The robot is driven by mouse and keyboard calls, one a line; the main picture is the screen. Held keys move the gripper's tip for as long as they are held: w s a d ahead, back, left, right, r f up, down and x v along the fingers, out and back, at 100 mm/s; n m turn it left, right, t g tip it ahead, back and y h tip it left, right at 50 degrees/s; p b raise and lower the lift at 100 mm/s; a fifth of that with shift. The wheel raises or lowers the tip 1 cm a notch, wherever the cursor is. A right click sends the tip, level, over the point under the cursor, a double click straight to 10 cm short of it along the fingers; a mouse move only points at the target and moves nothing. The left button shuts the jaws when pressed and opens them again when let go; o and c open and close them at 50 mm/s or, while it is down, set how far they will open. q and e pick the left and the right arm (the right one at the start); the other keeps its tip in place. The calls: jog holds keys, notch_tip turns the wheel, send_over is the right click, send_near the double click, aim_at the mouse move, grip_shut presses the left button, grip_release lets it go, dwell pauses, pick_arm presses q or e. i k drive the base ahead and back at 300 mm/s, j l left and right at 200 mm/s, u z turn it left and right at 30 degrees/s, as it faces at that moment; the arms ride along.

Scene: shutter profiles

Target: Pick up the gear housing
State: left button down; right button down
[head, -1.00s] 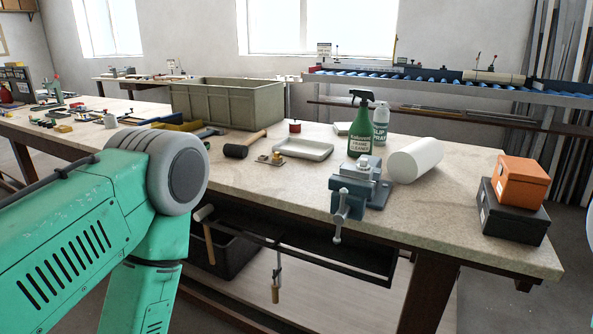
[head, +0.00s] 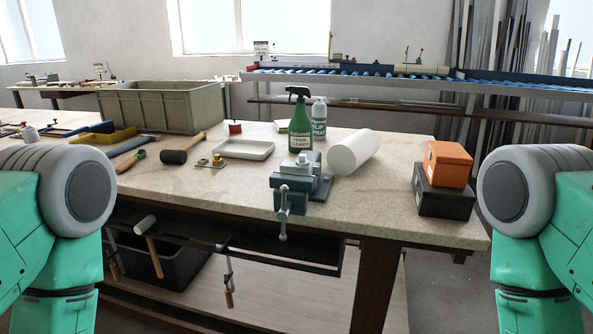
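A small metal piece (head: 210,162) with a flat base and brass-coloured parts lies on the workbench, between a mallet and a white tray. It may be the gear housing, but it is too small to tell. No other thing in view is clearly a gear housing. My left arm shows at the left edge and my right arm at the right edge. Both grippers are out of view.
The workbench (head: 385,208) carries a mallet (head: 176,156), white tray (head: 245,149), green spray bottle (head: 300,130), white roll (head: 352,153), and blue-grey vise (head: 292,185) at the front edge. An orange box (head: 447,164) sits on a black box (head: 443,198) at right. A crate (head: 160,108) stands behind.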

aim_at(288, 165)
jog(key=i+j, duration=0.2)
jog(key=j, duration=0.15)
jog(key=i+j, duration=0.2)
jog(key=j, duration=0.15)
jog(key=i+j, duration=0.15)
jog(key=j, duration=0.25)
